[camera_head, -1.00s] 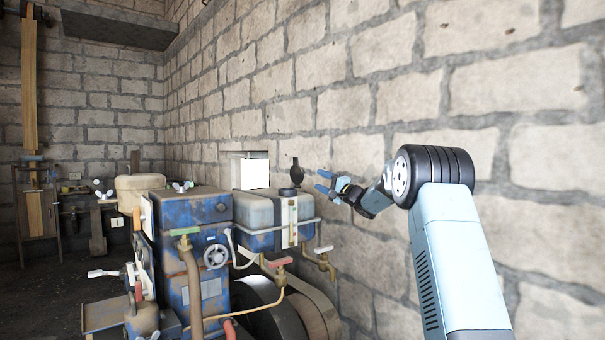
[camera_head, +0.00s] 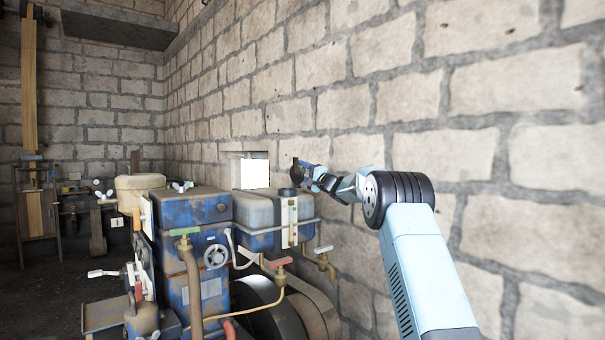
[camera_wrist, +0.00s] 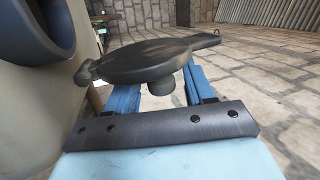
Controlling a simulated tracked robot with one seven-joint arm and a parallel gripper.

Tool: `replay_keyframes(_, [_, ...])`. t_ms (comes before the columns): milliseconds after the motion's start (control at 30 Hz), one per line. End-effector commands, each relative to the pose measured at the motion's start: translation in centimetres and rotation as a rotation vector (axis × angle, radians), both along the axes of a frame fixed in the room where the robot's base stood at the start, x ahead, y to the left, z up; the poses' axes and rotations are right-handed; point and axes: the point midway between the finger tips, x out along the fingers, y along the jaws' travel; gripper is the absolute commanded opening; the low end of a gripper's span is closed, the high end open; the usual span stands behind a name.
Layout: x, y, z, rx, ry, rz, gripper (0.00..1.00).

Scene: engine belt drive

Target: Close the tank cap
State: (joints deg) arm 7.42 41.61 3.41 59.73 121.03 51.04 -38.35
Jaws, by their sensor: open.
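The tank cap (camera_head: 295,172) is a dark round lid standing open above the filler neck (camera_head: 288,192) on the grey-topped tank (camera_head: 262,208). In the wrist view the cap (camera_wrist: 150,60) is a dark disc with a tab at its right, a hinge knob at its left and a short plug below. The dark neck ring (camera_wrist: 38,28) shows at the upper left. My gripper (camera_head: 308,172) is open, right beside the cap's right side. Its blue fingers (camera_wrist: 162,84) lie apart, one on each side of the plug; the cap hides their tips. I cannot tell if they touch it.
The stone wall (camera_head: 380,110) runs close behind the tank and my arm. The blue engine block (camera_head: 195,235) stands left of the tank. Pipes and a red-handled valve (camera_head: 281,262) are below.

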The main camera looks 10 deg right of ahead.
Motion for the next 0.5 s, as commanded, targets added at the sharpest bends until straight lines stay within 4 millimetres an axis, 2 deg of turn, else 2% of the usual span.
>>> replay_keyframes(100, [-0.01,-0.01,-0.02,0.0,0.0,0.0,0.52])
replay_keyframes(500, [-0.01,-0.02,-0.07,0.0,0.001,0.0,0.14])
